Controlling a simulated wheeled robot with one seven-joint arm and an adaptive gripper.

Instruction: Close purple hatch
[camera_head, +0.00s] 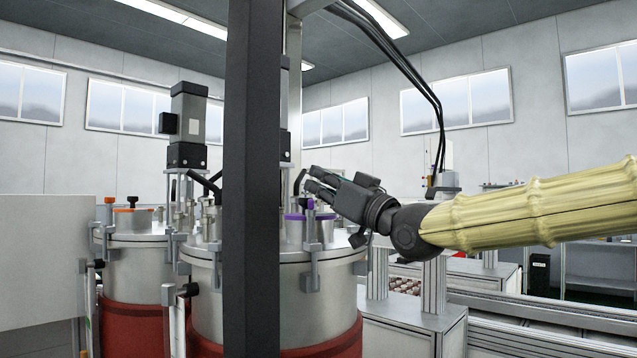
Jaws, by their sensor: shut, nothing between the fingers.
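The purple hatch (296,216) is a small round port with a purple rim on top of the nearer steel tank (318,297). A purple knob or clamp part (310,204) stands at its right side. My gripper (306,182) reaches in from the right, just above the hatch, with its fingers shut and empty. I cannot tell whether the fingertips touch the hatch. The dark post hides the hatch's left side, and how far its lid is open is not clear.
A dark vertical post (252,120) stands in front of the tank. A second tank (137,265) with an orange-rimmed hatch (132,211) is at the left. A motor unit (188,125) rises between them. A conveyor frame (540,315) and cabinet (410,330) are at the right.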

